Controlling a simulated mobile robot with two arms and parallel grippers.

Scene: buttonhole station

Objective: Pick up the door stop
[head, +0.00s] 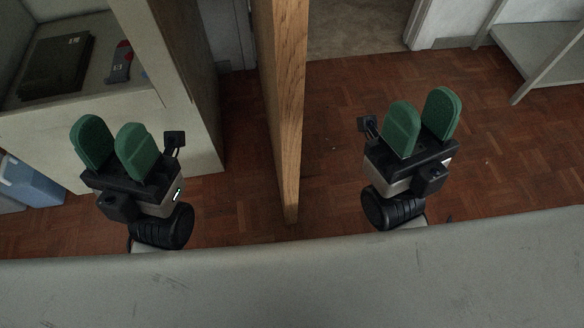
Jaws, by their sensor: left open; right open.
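I cannot make out a door stop for certain. A grey and red object (119,63) lies on the shelf at the upper left, and I cannot tell what it is. My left gripper (112,131) has two green fingers, held apart with nothing between them. It is in front of and below that shelf in the picture. My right gripper (421,108) also has its green fingers apart and empty, above the wooden floor to the right of the door.
A wooden door (288,100), seen edge-on, stands between my grippers. A dark flat box (58,66) lies on the left shelf unit (180,100). A blue-grey container (32,182) is at the far left. A grey surface (300,285) spans the front. Parquet floor (340,130) is clear.

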